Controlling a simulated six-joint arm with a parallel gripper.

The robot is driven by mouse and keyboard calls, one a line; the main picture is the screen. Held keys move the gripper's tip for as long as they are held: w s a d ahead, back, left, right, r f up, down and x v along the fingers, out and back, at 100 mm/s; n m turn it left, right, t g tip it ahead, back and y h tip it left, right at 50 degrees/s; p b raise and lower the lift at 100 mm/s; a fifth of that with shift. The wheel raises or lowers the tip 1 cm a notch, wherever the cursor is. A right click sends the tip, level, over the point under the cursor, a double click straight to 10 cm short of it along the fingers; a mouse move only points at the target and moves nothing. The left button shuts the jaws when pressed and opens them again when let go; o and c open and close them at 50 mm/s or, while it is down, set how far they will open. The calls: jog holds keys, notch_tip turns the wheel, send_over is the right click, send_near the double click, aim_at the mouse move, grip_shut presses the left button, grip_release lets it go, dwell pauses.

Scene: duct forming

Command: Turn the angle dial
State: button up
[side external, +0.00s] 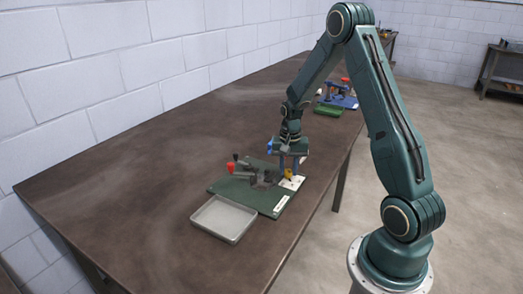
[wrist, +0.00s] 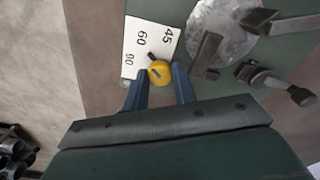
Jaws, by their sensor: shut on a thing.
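The angle dial is a yellow round knob with a dark pointer (wrist: 159,73), set on a white plate marked 45, 60 and 90 (wrist: 140,42). In the wrist view the pointer is tilted up and left, toward the printed numbers. My gripper (wrist: 160,82) has its two blue fingers on either side of the knob and is shut on it. In the side view the yellow dial (side external: 289,175) shows under my gripper, on the white plate at the right end of the green base (side external: 232,187).
The green base carries a grey metal bending fixture (wrist: 222,28) and levers with red (side external: 231,168) and black ends. A shallow grey tray (side external: 225,219) lies in front of the base. Another green and blue fixture (side external: 338,102) stands farther back. The left of the brown table is clear.

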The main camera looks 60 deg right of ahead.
aim_at(288, 171)
jog(key=shift+m, duration=0.5)
jog(key=o, duration=1)
jog(key=shift+r, duration=0.1)
notch_tip(288, 171, up, 14)
jog(key=shift+f, duration=0.2)
dwell(0.3)
